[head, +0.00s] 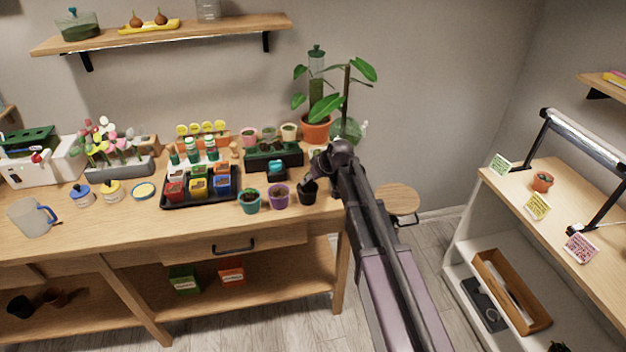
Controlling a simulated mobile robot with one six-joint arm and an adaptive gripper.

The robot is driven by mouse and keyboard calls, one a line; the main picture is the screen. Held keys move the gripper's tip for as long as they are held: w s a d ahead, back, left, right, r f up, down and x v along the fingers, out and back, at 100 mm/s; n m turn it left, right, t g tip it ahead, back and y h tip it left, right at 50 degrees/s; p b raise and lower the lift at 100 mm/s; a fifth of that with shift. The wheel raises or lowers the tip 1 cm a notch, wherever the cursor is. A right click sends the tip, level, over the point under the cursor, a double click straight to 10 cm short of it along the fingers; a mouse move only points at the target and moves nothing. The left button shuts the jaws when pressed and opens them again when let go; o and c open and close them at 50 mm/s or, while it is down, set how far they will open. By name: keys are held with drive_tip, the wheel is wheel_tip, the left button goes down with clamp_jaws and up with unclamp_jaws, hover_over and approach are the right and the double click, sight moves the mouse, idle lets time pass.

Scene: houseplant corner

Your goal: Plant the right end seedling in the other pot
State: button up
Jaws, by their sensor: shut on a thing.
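A long black seedling tray (262,162) with small green plants stands toward the back of the bench. My gripper (309,183) reaches down near the tray's right end, directly over the black pot (308,194). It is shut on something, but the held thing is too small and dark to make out. My wrist and fingers partly cover the black pot's top and the space beside the tray. A purple pot (279,196) and a teal pot (249,201) stand in a row left of the black pot. Their contents are hard to tell.
A black tray (165,203) of coloured packs lies to the left. A small teal-topped thing (275,168) stands just behind the pots. A leafy plant in a terracotta pot (317,130) stands behind my gripper. The bench's right edge is close.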

drive_tip(key=shift+f, duration=0.2)
idle(0.5)
drive_tip(key=o, duration=0.8)
drive_tip(key=shift+o, duration=0.2)
drive_tip(key=shift+o, duration=1.1)
drive_tip(key=shift+s+r, duration=0.1)
drive_tip(key=shift+r+p, duration=3.45)
